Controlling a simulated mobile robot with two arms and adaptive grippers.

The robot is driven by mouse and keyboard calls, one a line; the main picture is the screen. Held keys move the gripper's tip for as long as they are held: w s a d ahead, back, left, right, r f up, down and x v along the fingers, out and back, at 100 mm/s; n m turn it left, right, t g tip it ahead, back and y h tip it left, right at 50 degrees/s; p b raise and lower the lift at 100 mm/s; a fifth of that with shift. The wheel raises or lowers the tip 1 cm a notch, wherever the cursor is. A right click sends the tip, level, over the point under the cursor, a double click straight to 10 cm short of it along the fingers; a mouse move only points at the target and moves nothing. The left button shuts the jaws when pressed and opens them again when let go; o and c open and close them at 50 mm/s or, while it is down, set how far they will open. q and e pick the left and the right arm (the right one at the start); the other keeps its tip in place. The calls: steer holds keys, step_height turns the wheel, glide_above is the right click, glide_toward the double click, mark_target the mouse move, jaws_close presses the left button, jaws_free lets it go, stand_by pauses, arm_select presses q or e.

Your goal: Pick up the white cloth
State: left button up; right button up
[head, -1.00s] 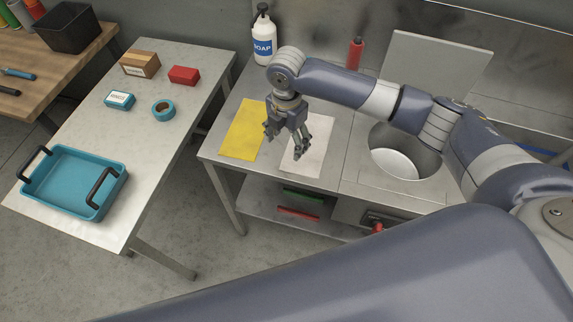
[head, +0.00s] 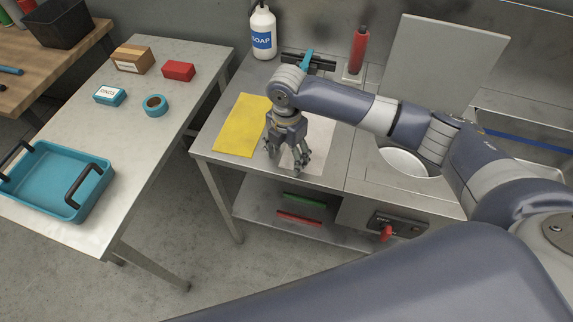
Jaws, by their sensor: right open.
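The white cloth (head: 318,150) lies flat on the metal counter, to the right of a yellow cloth (head: 241,125). My right gripper (head: 287,168) is over the white cloth's left part, fingers pointing down and spread open, with nothing between them. The gripper and wrist hide part of the white cloth. I cannot tell whether the fingertips touch the cloth. My left gripper is not in view.
A soap bottle (head: 263,32) and a red bottle (head: 358,50) stand at the counter's back. A round basin (head: 403,163) with a raised lid (head: 447,62) is to the right. A side table holds a blue tray (head: 52,183), boxes and tape (head: 155,105).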

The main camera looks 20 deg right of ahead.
steer(key=shift+f, duration=0.25)
steer(key=shift+f, duration=0.15)
steer(key=shift+s, duration=0.2)
steer(key=c, duration=0.9)
steer(key=shift+f, duration=0.1)
jaws_close()
step_height(320, 180, up, 12)
steer(key=p, duration=1.2)
steer(key=shift+w, duration=0.1)
